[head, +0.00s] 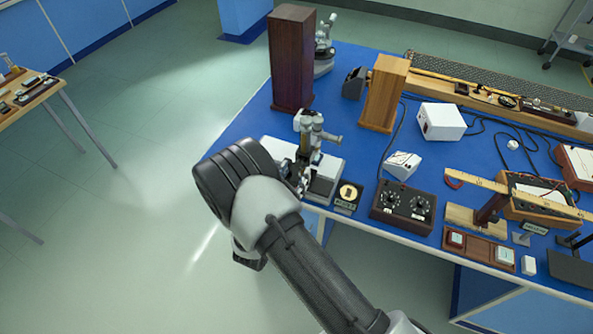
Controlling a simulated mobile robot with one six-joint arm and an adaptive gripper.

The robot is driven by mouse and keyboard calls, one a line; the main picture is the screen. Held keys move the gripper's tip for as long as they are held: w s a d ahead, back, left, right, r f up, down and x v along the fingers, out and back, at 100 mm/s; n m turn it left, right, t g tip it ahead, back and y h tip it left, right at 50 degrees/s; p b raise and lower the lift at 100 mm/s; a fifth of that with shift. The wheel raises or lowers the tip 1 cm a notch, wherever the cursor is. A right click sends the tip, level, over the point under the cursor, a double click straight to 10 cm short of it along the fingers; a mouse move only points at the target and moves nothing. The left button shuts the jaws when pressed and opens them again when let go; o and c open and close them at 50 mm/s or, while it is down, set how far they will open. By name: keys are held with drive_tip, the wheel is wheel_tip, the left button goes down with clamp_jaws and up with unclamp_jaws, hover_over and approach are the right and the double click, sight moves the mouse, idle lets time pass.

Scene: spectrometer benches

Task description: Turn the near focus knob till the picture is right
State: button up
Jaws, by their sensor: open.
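A grey-white microscope (311,130) stands on the blue bench near its front-left edge. A picture card (348,193) with a pale round image on black lies just right of its base. My gripper (298,178) shows only in part as small dark pieces at the left side of the microscope, close to its lower body. My own arm hides the rest of it. The jaws are open. The near focus knob is too small and covered to make out, and I cannot tell whether the gripper touches it.
A tall dark wooden box (291,60) stands behind the microscope, and a lighter wooden box (384,93) stands to the right. Open floor lies left of the bench.

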sight(300, 164)
drive_tip(key=shift+x, duration=1.15)
drive_tip(key=shift+c, duration=0.5)
drive_tip(key=c, duration=1)
